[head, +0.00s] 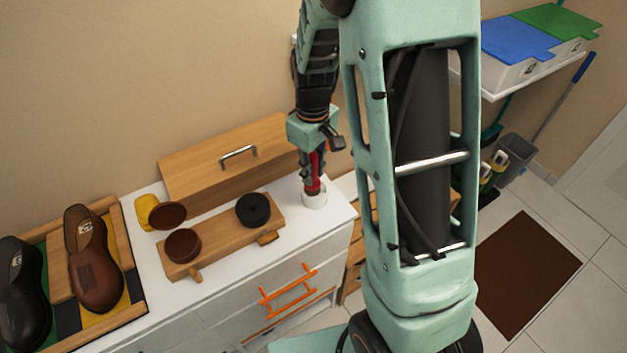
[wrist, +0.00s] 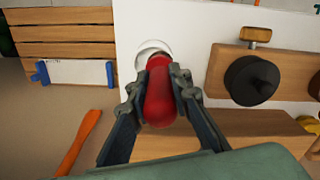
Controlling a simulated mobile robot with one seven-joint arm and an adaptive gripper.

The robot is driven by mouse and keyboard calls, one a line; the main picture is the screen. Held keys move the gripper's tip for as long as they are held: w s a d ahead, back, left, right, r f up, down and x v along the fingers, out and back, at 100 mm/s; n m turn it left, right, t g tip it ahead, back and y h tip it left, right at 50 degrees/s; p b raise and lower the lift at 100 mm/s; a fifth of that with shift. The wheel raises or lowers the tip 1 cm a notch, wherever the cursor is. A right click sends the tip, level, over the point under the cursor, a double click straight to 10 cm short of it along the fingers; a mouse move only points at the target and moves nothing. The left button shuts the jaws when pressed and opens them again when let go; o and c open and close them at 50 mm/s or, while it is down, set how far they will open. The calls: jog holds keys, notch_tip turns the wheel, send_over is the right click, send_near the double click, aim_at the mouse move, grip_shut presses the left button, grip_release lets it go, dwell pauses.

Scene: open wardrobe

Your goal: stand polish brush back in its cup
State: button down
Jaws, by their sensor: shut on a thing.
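My gripper (head: 311,176) is shut on the red handle of the polish brush (head: 316,172). In the wrist view the red handle (wrist: 160,92) sits between the two fingers (wrist: 157,88). The brush is roughly upright, its lower end at the white cup (head: 314,199) at the right end of the white cabinet top. The cup's rim (wrist: 148,52) shows just beyond the handle in the wrist view. The brush's lower end is hidden, so I cannot tell whether it rests on the cup's bottom.
A wooden stand (head: 222,238) with brown and black round pieces lies left of the cup. A wooden box (head: 225,155) with a metal handle stands behind it. Shoes (head: 92,260) sit in a tray at far left. The cabinet's right edge is close to the cup.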

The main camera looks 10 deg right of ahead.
aim_at(315, 179)
jog(key=shift+w+d+f+b, duration=0.2)
jog(key=shift+w+f, duration=0.05)
jog(key=shift+f, duration=0.2)
jog(key=shift+w+d+f+b, duration=0.15)
jog(key=shift+w+f, duration=0.05)
jog(key=shift+f, duration=0.2)
jog(key=shift+w+d+f+b, duration=0.1)
jog(key=shift+w+f+b, duration=0.05)
jog(key=shift+f+b, duration=1.15)
jog(key=shift+f, duration=0.35)
jog(key=shift+f, duration=0.15)
jog(key=c, duration=1.8)
grip_release()
jog(key=shift+o, duration=0.2)
jog(key=shift+r, duration=0.2)
notch_tip(315, 179, up, 12)
jog(key=shift+r, duration=0.1)
